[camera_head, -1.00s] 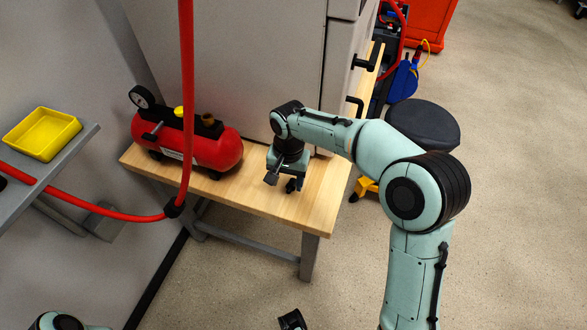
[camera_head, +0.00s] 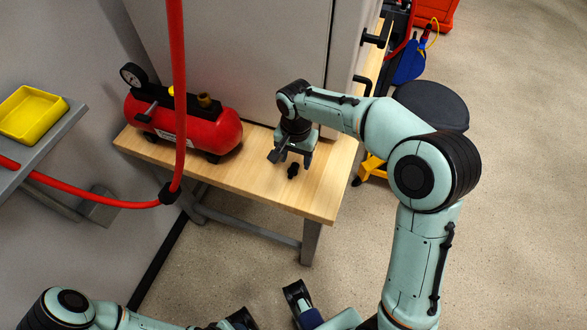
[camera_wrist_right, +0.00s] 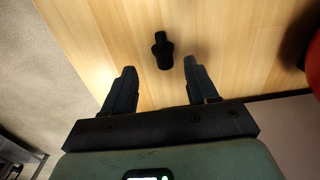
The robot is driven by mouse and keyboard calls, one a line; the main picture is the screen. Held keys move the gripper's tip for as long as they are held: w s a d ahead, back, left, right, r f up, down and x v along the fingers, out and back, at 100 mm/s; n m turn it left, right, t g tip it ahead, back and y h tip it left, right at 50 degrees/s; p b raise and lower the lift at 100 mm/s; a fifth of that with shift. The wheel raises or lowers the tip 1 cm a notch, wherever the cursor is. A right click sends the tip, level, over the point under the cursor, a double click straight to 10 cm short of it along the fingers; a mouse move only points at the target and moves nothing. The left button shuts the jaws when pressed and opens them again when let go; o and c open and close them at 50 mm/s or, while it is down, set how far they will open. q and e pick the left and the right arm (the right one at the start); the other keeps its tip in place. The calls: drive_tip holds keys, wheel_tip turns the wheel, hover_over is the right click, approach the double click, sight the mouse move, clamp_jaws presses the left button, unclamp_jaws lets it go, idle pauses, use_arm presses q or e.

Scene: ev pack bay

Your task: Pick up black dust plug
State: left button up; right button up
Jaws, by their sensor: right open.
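The black dust plug (camera_head: 293,170) stands or lies on the wooden bench top (camera_head: 245,181), near its front edge. It also shows in the right wrist view (camera_wrist_right: 162,50), beyond the fingertips and roughly centred between them. My right gripper (camera_head: 291,158) is open and empty above the bench, just behind the plug in the head view. Its two dark fingers are spread apart in the right wrist view (camera_wrist_right: 160,66), with the plug not touched. My left arm comes in at the lower left; I cannot make out its jaws clearly.
A red air compressor (camera_head: 190,128) stands on the bench left of my right gripper. A large grey cabinet (camera_head: 240,55) rises behind. A red hose (camera_head: 176,100) hangs in front of the compressor. A black stool (camera_head: 432,103) is at the right, and a yellow tray (camera_head: 32,115) at the far left.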

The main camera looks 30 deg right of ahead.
sight(294, 167)
drive_tip(key=f, duration=0.4)
drive_tip(key=shift+w+a+f+b, duration=0.15)
drive_tip(key=shift+a+f+b, duration=0.05)
drive_tip(key=shift+b, duration=0.15)
clamp_jaws()
drive_tip(key=shift+r, duration=0.15)
